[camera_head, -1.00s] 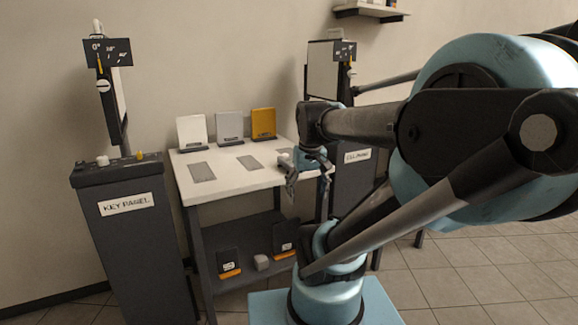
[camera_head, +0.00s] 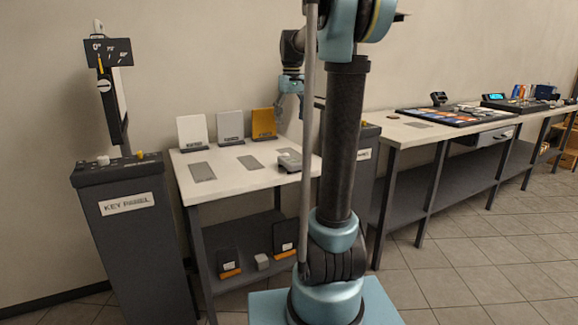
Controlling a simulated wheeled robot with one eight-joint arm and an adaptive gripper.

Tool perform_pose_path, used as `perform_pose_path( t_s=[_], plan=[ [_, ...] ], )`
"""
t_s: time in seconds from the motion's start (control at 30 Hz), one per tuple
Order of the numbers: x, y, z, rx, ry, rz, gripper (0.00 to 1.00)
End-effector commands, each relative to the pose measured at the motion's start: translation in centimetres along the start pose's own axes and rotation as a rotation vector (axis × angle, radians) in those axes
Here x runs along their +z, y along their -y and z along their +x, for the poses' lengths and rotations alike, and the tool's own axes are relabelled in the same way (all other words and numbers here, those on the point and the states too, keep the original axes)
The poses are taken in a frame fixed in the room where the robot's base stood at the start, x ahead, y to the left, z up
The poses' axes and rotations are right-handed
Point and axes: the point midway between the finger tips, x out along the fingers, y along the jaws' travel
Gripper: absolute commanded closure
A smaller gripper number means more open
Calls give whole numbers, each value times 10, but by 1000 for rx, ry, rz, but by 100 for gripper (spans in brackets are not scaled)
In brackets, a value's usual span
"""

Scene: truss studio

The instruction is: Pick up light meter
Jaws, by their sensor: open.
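A small grey device (camera_head: 289,159), which looks like the light meter, lies at the right part of the white table top (camera_head: 230,181). Its markings are too small to read. My gripper (camera_head: 289,112) is open and empty. It hangs above and behind the device in the picture, near the yellow panel, apart from the device. My upright arm covers the area just right of the device.
White, grey and yellow panels (camera_head: 263,123) stand along the table's back. Flat grey plates (camera_head: 249,162) lie in front of them. The key panel stand (camera_head: 128,215) is at left. A long bench (camera_head: 400,131) with a tray of coloured pieces is at right.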

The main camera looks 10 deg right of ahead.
Motion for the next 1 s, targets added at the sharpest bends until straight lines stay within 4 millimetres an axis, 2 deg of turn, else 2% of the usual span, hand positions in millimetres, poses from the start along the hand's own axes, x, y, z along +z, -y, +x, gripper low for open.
perform_pose_path(
  t_s=[0.1, 0.27, 0.8, 1.0],
  plan=[
    [-12, -4, -2, -2, 5, -9, 25],
    [-15, -5, 8, -2, 7, -12, 25],
    [-14, -4, 99, -2, 7, -11, 25],
    [-14, -4, 117, -2, 7, -11, 25]
  ],
)
